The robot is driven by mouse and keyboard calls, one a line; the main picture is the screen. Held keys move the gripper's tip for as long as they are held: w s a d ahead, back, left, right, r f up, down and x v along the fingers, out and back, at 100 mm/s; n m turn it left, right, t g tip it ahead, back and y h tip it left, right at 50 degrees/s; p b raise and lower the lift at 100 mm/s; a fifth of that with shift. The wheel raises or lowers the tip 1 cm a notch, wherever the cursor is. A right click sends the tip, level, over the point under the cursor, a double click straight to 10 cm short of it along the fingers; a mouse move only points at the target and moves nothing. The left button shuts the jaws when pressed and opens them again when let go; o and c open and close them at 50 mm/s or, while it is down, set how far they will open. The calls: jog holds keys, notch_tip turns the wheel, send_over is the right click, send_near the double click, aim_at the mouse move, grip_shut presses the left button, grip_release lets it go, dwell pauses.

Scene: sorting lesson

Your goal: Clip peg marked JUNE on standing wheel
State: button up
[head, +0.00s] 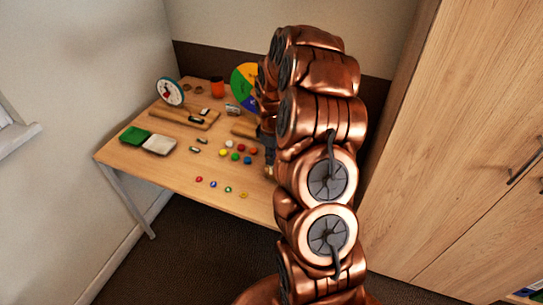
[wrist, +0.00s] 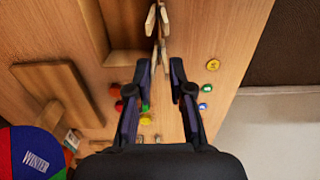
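The standing wheel (head: 241,84) has coloured sectors and stands at the back of the table, partly hidden behind my arm. In the wrist view the wheel (wrist: 36,160) shows at the lower left, with a sector lettered WINTER. My gripper (wrist: 160,68) is open, its two dark fingers apart. Light wooden pegs (wrist: 151,20) stand just beyond and between the fingertips, beside a wooden tray. I cannot read JUNE on any peg. In the head view my arm hides most of my gripper (head: 268,140).
The wooden tray (wrist: 126,57) is close to my fingers. A wooden block on a board (wrist: 62,85) lies left. Several coloured counters (head: 236,156) are spread over the table.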

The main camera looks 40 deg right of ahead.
grip_shut()
jog(key=shift+r, duration=0.15)
jog(key=shift+r, duration=2.35)
